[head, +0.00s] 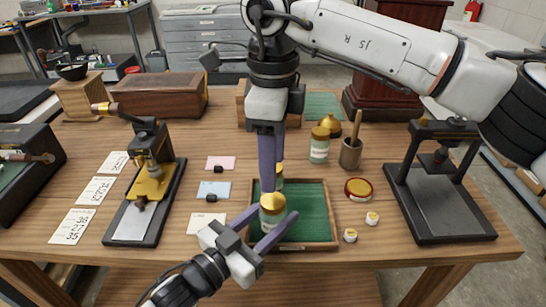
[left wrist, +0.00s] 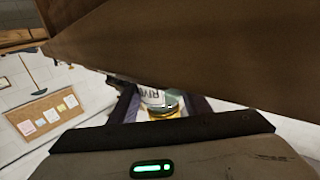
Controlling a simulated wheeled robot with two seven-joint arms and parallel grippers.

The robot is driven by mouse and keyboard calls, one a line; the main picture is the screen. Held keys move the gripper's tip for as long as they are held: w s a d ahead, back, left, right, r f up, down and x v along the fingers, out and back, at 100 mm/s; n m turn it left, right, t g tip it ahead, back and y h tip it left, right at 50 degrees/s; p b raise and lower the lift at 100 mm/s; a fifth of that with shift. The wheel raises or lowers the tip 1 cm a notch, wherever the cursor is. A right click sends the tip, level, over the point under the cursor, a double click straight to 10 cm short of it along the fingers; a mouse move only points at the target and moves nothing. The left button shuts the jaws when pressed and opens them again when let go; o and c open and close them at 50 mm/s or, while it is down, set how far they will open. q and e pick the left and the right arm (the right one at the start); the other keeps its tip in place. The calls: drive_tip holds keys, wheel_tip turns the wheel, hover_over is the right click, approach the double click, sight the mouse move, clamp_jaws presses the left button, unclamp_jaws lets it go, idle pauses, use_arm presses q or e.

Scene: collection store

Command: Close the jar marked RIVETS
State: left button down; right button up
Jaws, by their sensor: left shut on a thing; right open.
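The jar (head: 273,216) in my left gripper (head: 268,232) is glass with a pale label and a gold top. It is at the front of the green-lined tray (head: 318,213). In the left wrist view its label (left wrist: 152,96) shows letters like "RIV", partly cut off. I cannot tell whether the gold top is a seated lid. My right gripper (head: 270,178) points down from above, just behind the held jar, with its jaws open. Another gold-topped jar (head: 279,183) is partly hidden behind its fingers.
A gold-lidded jar (head: 319,150) and a wooden cup (head: 350,153) stand behind the tray. A red-rimmed round tin or lid (head: 358,189) and small white pots (head: 350,235) lie to its right. Presses stand left (head: 150,185) and right (head: 440,190).

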sight(273, 200)
drive_tip(key=shift+r+n, duration=0.2)
drive_tip(key=shift+n, duration=0.9)
drive_tip(key=shift+f, duration=4.05)
drive_tip(key=c, duration=1.1)
drive_tip(key=o, duration=1.3)
